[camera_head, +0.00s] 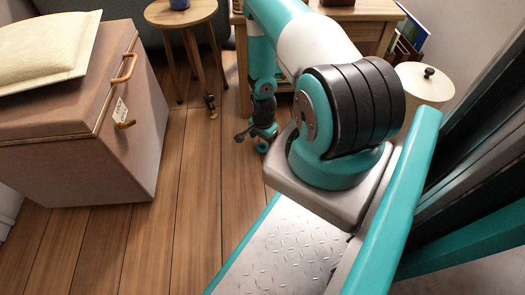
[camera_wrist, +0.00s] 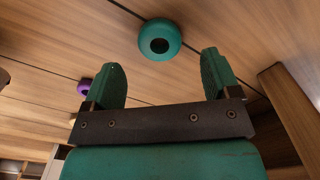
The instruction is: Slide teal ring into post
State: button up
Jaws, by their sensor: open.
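The teal ring (camera_wrist: 176,40), round and thick with a dark center hole, lies on the wooden floor in the wrist view. My gripper (camera_wrist: 165,70) is open and empty, its two teal fingers spread wide. The ring shows beyond the fingertips, near the middle of the gap, and is not between the fingers. In the head view my arm reaches down to the floor; the gripper end is small and partly merged with teal shapes there. A small dark upright piece with a brassy foot (camera_head: 210,104) stands near the stool; I cannot tell whether it is the post.
A purple ring (camera_wrist: 83,87) lies left of my gripper in the wrist view. A pinkish chest (camera_head: 85,130) with a cushion (camera_head: 42,48) stands at left. A round wooden stool (camera_head: 181,14) and a wooden cabinet (camera_head: 345,22) stand behind. Open floor (camera_head: 185,190) lies between chest and arm.

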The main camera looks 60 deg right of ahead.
aim_at(263, 145)
notch_tip(263, 145, down, 4)
jog(key=b, duration=0.2)
jog(key=shift+a+f+b, duration=0.1)
jog(key=shift+b, duration=0.2)
jog(key=c, duration=1)
